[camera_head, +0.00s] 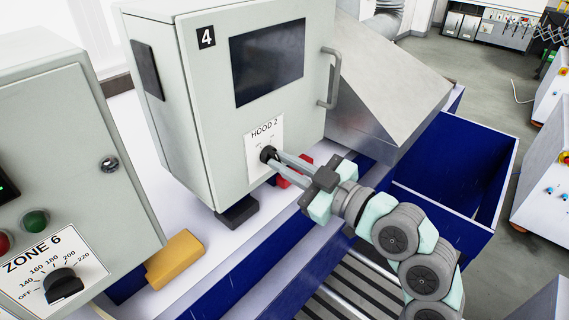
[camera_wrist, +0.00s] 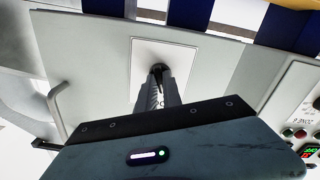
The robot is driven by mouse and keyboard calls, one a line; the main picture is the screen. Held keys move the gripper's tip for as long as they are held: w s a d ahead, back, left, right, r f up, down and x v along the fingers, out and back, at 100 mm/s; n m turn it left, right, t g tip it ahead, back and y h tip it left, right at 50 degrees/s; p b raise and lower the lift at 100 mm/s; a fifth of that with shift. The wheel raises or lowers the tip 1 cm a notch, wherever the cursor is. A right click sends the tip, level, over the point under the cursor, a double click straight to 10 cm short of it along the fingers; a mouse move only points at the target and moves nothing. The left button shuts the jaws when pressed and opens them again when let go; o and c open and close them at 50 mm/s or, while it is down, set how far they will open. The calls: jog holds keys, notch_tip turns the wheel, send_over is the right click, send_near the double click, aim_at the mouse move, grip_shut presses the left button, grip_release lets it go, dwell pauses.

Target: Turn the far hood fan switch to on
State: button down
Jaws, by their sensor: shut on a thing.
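The hood fan switch (camera_head: 268,154) is a small black rotary knob on a white plate (camera_head: 263,133) labelled HOOD 2. The plate is on the front of a grey cabinet (camera_head: 215,110) marked 4. My gripper (camera_head: 272,157) reaches in from the right, with its long fingers shut on the knob. In the wrist view the knob (camera_wrist: 158,69) shows at the finger ends, against the plate (camera_wrist: 180,60). The fingers hide part of the knob and the plate's lower markings, so the knob's setting cannot be read.
A ZONE 6 box (camera_head: 80,170) with a black dial (camera_head: 64,285) stands at the left. A yellow block (camera_head: 174,259) and a red object (camera_head: 293,174) lie near the cabinet. A metal handle (camera_head: 330,78) sticks out at the cabinet's right edge. Blue bins (camera_head: 455,165) stand at the right.

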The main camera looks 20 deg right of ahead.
jog(key=m, duration=0.5)
jog(key=shift+r+m+p, duration=0.15)
jog(key=shift+m+p, duration=0.15)
jog(key=m+p, duration=0.1)
jog(key=m, duration=0.3)
jog(key=shift+m+p, duration=0.3)
jog(key=shift+p, duration=0.05)
jog(key=c, duration=1.5)
grip_release()
jog(key=b+v, duration=0.2)
jog(key=v, duration=0.8)
jog(key=shift+s+b, duration=0.4)
jog(key=shift+w+d+m, duration=0.1)
jog(key=shift+d+m, duration=0.05)
jog(key=shift+m, duration=0.15)
